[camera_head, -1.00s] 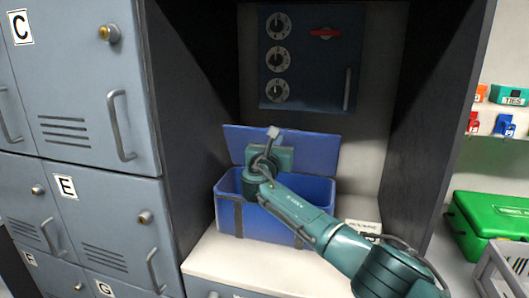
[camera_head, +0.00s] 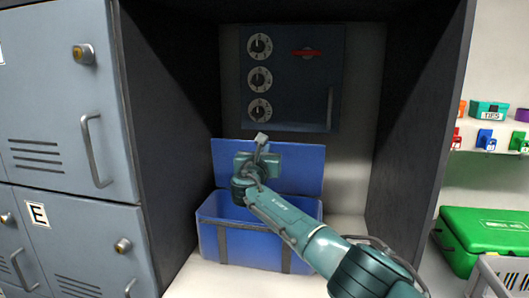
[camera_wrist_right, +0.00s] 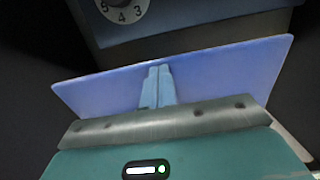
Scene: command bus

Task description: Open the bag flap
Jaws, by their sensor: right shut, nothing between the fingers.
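The blue bag (camera_head: 245,243) stands on the white shelf of the open locker bay in the head view. Its flap (camera_head: 300,165) is up, standing behind the box-shaped body, and the bag's top is open. My right gripper (camera_head: 262,139) is in front of the flap, above the bag's opening. In the right wrist view its fingers (camera_wrist_right: 157,85) are together with nothing between them, and the flap (camera_wrist_right: 225,75) spreads behind them. Whether the fingers touch the flap cannot be told. My arm hides part of the bag's inside. My left gripper is not in view.
A dark blue safe (camera_head: 290,80) with dials and a red handle is on the bay's back wall. Grey lockers (camera_head: 65,100) stand at left, and the bay's dark right wall (camera_head: 415,130) is close. A green case (camera_head: 485,240) lies at far right.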

